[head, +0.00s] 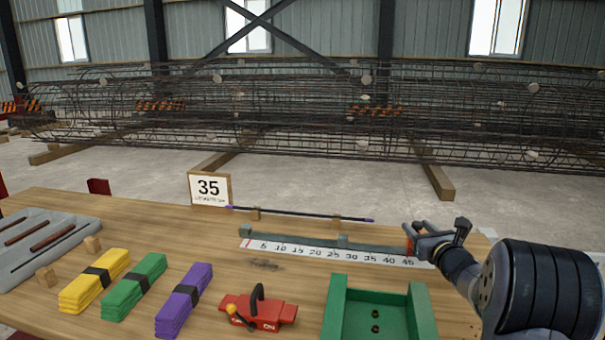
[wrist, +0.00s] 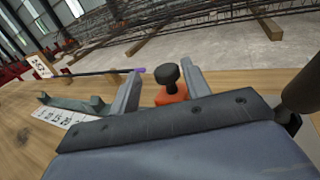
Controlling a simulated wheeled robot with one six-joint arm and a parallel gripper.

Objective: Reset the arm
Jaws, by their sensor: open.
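My gripper (head: 432,232) is at the right of the head view, above the right end of the measuring strip (head: 340,252). In the wrist view my gripper (wrist: 160,82) has its two fingers spread apart. An orange-red piece with a black knob (wrist: 168,92) shows between the fingers. I cannot tell how far it is from them. A small part of the orange-red piece (head: 408,246) also shows beside the gripper in the head view. The rest of it is hidden there.
A thin dark rod (head: 300,214) with purple ends rests on small wooden blocks behind the strip. A "35" sign (head: 209,188) stands at its left. Yellow (head: 92,284), green (head: 134,288) and purple (head: 184,300) bundles, a red device (head: 268,316) and a green tray (head: 420,310) lie in front.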

